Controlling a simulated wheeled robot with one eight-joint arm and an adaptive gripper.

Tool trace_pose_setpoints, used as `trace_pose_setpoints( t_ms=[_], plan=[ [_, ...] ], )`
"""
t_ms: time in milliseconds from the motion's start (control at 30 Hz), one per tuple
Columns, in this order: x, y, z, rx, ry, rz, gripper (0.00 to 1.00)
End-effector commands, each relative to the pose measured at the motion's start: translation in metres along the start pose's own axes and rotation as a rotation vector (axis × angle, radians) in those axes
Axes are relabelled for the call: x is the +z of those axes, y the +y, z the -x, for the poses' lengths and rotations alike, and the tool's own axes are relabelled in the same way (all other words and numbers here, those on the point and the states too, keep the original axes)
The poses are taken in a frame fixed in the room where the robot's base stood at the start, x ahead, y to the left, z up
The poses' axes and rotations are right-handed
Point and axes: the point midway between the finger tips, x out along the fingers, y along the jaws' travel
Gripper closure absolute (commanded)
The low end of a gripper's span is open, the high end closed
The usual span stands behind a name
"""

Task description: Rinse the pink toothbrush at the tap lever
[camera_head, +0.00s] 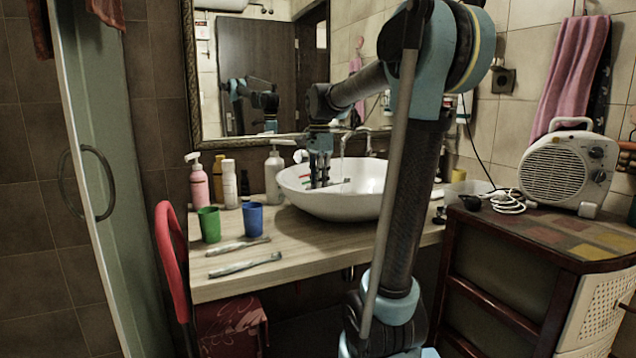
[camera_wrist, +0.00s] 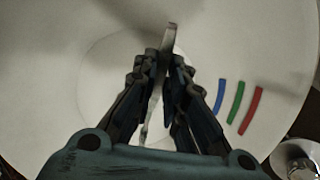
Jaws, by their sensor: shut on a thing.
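My gripper (camera_head: 320,182) points down inside the white basin (camera_head: 350,206). In the wrist view its fingers (camera_wrist: 168,68) are shut on a slim, greyish-beige thing (camera_wrist: 171,36), probably the toothbrush. No pink shows on it, and most of it is hidden between the fingers. The chrome tap (camera_head: 362,132) stands at the back of the basin, to the right of my gripper. Its spout is close to my gripper, and a thin pale streak below it may be water. I cannot tell a separate lever or whether the held thing touches anything.
Blue, green and red strips (camera_wrist: 238,103) mark the basin wall. Green (camera_head: 209,224) and blue (camera_head: 253,218) cups and two pale toothbrushes (camera_head: 238,246) (camera_head: 245,264) are on the counter (camera_head: 290,262). Bottles (camera_head: 199,182) stand behind. A fan heater (camera_head: 566,172) sits at right.

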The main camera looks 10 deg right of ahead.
Motion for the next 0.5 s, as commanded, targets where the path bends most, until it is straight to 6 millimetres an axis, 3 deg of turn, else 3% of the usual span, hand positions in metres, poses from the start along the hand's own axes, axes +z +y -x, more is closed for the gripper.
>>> trace_pose_setpoints(
  t_ms=[500],
  plan=[
    [-0.021,-0.036,-0.008,0.000,0.000,-0.001,1.00]
  ],
)
